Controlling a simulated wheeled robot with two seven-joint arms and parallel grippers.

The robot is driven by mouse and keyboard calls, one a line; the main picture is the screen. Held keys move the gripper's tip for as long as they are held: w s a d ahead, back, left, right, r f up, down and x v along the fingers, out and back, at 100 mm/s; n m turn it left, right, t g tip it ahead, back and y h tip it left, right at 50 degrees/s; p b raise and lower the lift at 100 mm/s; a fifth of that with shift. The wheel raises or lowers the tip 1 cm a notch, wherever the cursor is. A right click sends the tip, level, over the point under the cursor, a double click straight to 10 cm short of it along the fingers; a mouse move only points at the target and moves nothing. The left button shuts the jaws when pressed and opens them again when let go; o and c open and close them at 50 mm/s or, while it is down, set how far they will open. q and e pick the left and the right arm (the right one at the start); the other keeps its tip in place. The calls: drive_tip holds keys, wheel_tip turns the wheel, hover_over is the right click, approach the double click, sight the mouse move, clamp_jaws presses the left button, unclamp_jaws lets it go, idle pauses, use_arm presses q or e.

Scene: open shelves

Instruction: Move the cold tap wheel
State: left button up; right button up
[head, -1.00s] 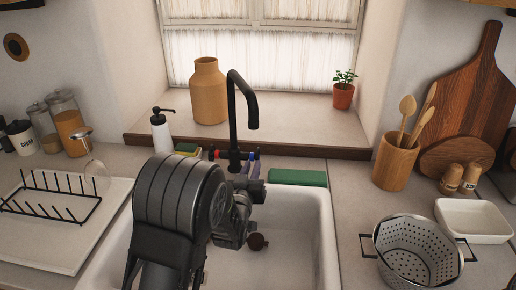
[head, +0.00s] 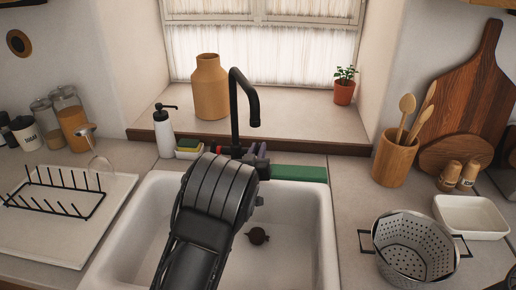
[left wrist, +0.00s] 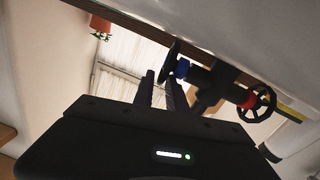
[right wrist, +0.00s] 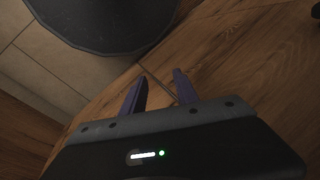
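The cold tap wheel (left wrist: 174,61), dark with a blue collar, shows nearly edge-on in the left wrist view, on the end of the tap body. My left gripper (left wrist: 160,88) is open, with a gap between its fingers. One fingertip is close beside the wheel; whether they touch I cannot tell. In the head view the left gripper (head: 257,151) is just right of the black tap spout (head: 234,110), and my arm hides the cold wheel. The hot wheel (left wrist: 257,103) has a red collar. My right gripper (right wrist: 160,92) is open and empty, over a wooden surface.
The white sink (head: 323,235) lies under my left arm. A green block (head: 300,173) is right of the tap; a sponge (head: 188,149) and soap bottle (head: 163,132) are left. A colander (head: 412,250) stands on the right counter.

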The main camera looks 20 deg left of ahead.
use_arm(q)
clamp_jaws()
idle(0.4)
drive_tip(key=shift+f, duration=0.1)
drive_tip(key=t+b, duration=0.1)
drive_tip(key=b, duration=0.4)
drive_tip(key=shift+s+f, duration=0.1)
drive_tip(key=shift+f, duration=0.25)
drive_tip(key=shift+r+b, duration=0.25)
drive_tip(key=shift+b, duration=0.05)
drive_tip(key=shift+r, duration=0.1)
